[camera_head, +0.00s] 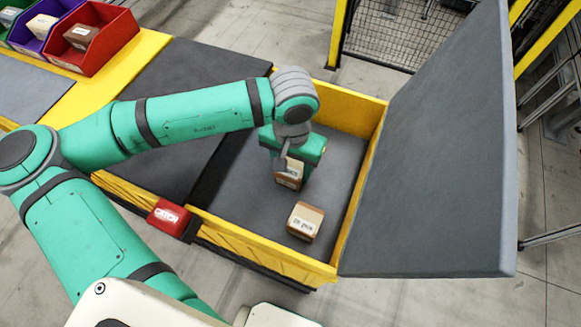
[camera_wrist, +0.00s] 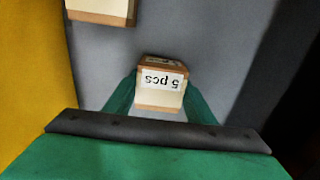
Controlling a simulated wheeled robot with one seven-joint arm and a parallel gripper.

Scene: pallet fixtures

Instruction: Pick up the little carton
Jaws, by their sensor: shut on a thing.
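The little carton (camera_head: 288,174) is brown and cream with a printed label, inside the yellow-walled bin. In the wrist view the little carton (camera_wrist: 160,96) sits between my green fingers, and its label reads "5 pcs" upside down. My gripper (camera_head: 292,163) points down into the bin and is shut on this carton. It partly hides the carton in the head view. I cannot tell whether the carton touches the grey floor or hangs just above it. A larger carton (camera_head: 305,221) stands apart, nearer the bin's front wall; its edge shows in the wrist view (camera_wrist: 100,8).
The yellow bin wall (camera_head: 265,252) surrounds the grey floor. A tall grey panel (camera_head: 440,160) rises on the right side. A red box (camera_head: 168,216) is at the front left edge. Red, purple and green trays (camera_head: 110,45) stand at the upper left.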

